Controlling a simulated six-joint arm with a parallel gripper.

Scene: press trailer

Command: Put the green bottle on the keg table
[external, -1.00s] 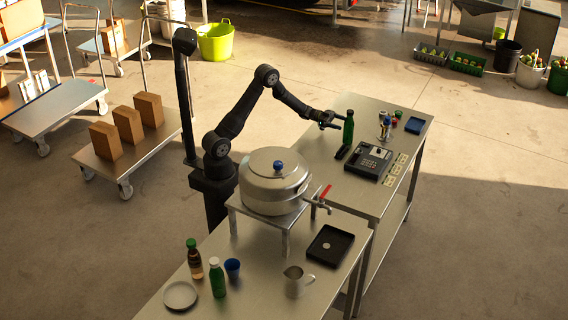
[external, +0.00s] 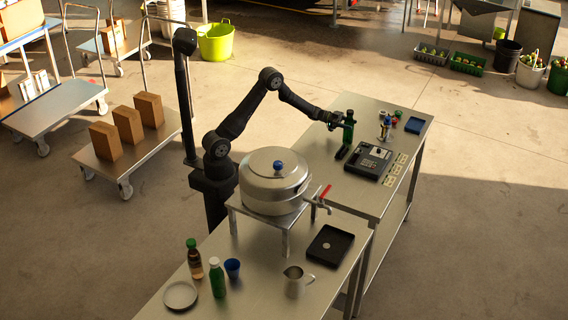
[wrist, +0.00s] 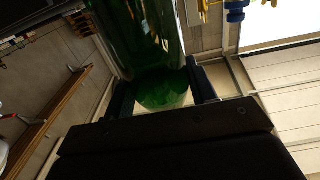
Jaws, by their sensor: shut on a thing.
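A green bottle (external: 348,132) stands upright at the far table, near its left edge. My gripper (external: 345,123) is shut on this green bottle, around its upper part. In the wrist view the green bottle (wrist: 155,50) sits between the two dark fingers of my gripper (wrist: 163,92). Whether the bottle's base touches the table I cannot tell. The near table (external: 255,285) carries a metal keg (external: 272,185) on a raised stand. On its left part are another green bottle (external: 217,280) and a brown bottle with a green cap (external: 194,260).
Next to the held bottle lie a dark object (external: 342,153) and a black register (external: 369,161). A plate (external: 181,295), blue cup (external: 232,268), metal jug (external: 294,282) and black tray (external: 330,245) stand around the keg.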

